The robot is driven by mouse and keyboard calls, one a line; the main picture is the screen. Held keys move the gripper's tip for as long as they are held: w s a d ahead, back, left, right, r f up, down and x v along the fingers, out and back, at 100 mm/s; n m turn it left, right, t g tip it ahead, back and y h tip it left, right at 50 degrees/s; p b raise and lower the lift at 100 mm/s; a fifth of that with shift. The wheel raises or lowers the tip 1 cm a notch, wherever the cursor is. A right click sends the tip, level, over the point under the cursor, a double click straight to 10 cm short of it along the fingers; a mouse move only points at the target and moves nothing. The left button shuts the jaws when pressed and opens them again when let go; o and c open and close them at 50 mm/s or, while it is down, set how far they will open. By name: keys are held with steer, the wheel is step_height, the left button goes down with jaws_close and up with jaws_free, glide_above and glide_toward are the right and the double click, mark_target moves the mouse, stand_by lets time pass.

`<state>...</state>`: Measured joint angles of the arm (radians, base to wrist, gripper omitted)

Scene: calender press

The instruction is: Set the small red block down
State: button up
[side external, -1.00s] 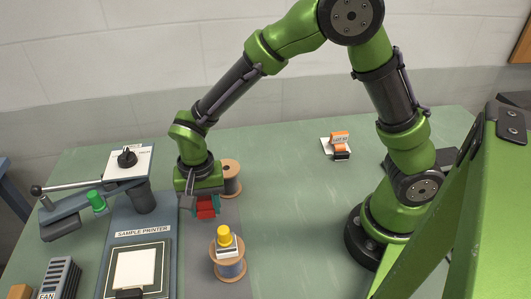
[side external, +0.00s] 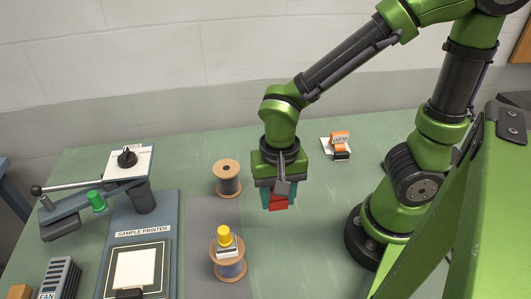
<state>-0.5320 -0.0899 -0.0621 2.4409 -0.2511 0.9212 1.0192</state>
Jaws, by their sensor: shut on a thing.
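The small red block (side external: 278,202) is between the fingers of my gripper (side external: 279,195), right of the two spools in the side external view. My gripper points down and is shut on the block. The fingers and the gripper body hide part of the block. The block appears above the green table (side external: 310,240); I cannot tell the exact gap below it.
A bare spool (side external: 227,180) stands left of my gripper. A nearer spool (side external: 228,268) carries a yellow-topped item (side external: 224,237). An orange and white item (side external: 339,141) lies behind right. Green table right of the spools is clear.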

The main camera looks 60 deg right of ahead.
steer(key=r, duration=0.6)
steer(key=shift+w+r, duration=0.1)
steer(key=shift+w, duration=0.2)
steer(key=w+r, duration=0.2)
steer(key=w, duration=1)
glide_above(198, 158)
step_height(198, 158, down, 13)
steer(key=shift+f, duration=2.25)
